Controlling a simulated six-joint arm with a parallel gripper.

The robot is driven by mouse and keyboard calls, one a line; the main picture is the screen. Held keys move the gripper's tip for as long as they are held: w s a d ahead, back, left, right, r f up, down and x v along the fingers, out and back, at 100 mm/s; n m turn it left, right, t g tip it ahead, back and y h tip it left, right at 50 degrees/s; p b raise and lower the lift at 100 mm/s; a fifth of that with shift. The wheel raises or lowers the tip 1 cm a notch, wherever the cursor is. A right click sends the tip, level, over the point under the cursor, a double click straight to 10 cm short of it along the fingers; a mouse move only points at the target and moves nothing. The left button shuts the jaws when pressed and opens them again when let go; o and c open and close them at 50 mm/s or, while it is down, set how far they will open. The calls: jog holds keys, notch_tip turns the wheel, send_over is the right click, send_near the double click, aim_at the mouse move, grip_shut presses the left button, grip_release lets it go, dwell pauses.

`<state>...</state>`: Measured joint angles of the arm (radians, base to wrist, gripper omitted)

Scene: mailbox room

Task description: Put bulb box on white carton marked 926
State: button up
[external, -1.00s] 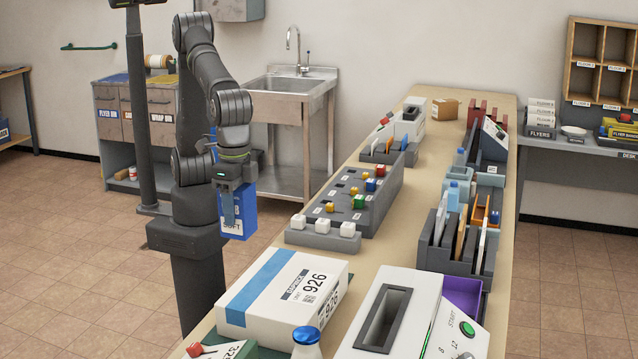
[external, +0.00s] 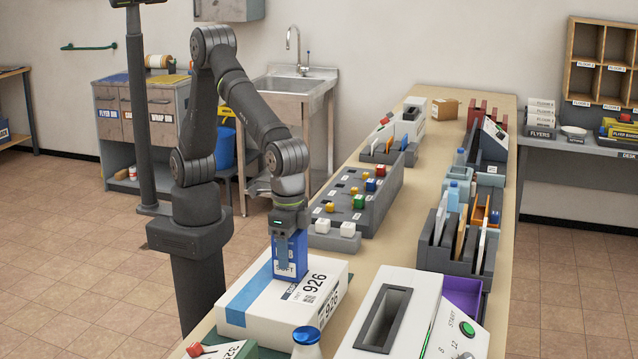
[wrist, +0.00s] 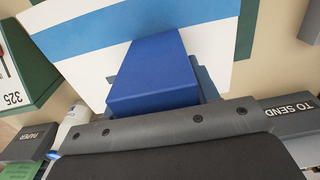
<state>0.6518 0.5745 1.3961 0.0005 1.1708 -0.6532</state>
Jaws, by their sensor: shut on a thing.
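The bulb box (external: 289,262) is a blue box with white lettering and a pale label near its bottom. My gripper (external: 290,236) is shut on it and holds it upright over the white carton marked 926 (external: 318,306). In the external view the box's lower end overlaps the carton's top; whether it touches is hard to tell. The carton is white with a blue stripe and lies flat on the table. In the wrist view the bulb box (wrist: 153,72) sits in my jaws, with the carton's white top (wrist: 90,72) behind it.
A white machine with a dark slot (external: 383,320) stands right of the carton. A bottle with a blue cap (external: 307,343) stands in front of it. A grey rack with coloured knobs (external: 357,215) stands behind. Little free table shows around the carton.

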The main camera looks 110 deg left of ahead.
jog(key=o, duration=1)
jog(key=shift+f, duration=0.1)
notch_tip(320, 180, up, 12)
jog(key=shift+r, duration=0.2)
notch_tip(320, 180, down, 13)
jog(key=shift+r, duration=2.2)
